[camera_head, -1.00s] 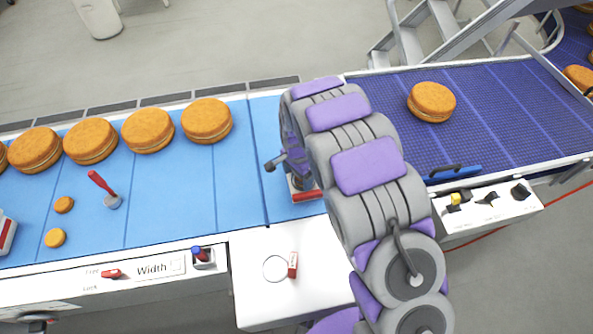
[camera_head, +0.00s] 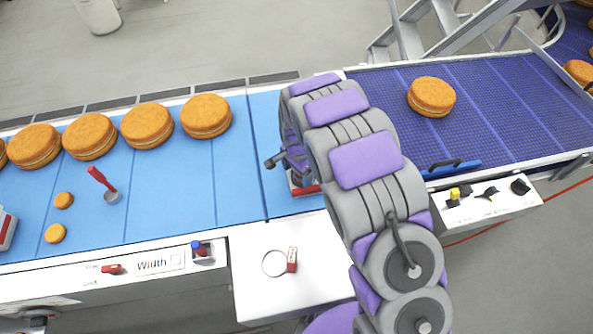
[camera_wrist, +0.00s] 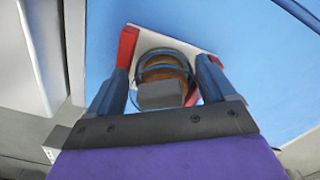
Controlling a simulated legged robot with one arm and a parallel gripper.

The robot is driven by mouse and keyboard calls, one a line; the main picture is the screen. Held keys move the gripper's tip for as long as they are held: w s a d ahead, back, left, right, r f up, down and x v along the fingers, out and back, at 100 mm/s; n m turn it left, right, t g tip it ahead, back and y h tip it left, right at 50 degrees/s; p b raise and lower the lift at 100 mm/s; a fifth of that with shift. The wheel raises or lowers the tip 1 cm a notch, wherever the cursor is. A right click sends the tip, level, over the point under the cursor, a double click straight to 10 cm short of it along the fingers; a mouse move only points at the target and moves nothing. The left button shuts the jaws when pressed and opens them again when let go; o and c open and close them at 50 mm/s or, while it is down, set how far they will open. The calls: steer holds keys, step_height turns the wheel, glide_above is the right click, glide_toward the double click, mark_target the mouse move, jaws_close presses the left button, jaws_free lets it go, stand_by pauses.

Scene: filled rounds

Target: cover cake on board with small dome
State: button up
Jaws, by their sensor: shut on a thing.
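The small dome (camera_wrist: 146,78) is clear with a bluish rim and a grey block-shaped knob (camera_wrist: 160,95). In the wrist view my gripper (camera_wrist: 163,75) is shut on it, one finger on each side. A brown cake (camera_wrist: 163,68) shows through the dome, beneath it. The cake is on a white board with red ends (camera_wrist: 128,45). I cannot tell whether the dome's rim touches the board. In the head view my gripper (camera_head: 290,160) is over the board (camera_head: 305,189) on the light blue belt, and my arm hides much of this spot.
Several large cakes (camera_head: 206,117) line the belt's far side. Two small cakes (camera_head: 63,200) and a red-handled tool (camera_head: 103,183) are at left. A white side stand (camera_head: 262,300) bears a ring mark (camera_head: 275,263) and a small red-and-white block (camera_head: 292,260). Another cake (camera_head: 431,97) is on the dark belt.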

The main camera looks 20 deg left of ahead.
steer(key=shift+f, duration=0.15)
stand_by(0.3)
steer(key=o, duration=0.9)
steer(key=shift+c, duration=0.2)
steer(key=shift+r+p, duration=0.75)
steer(key=shift+r, duration=2.75)
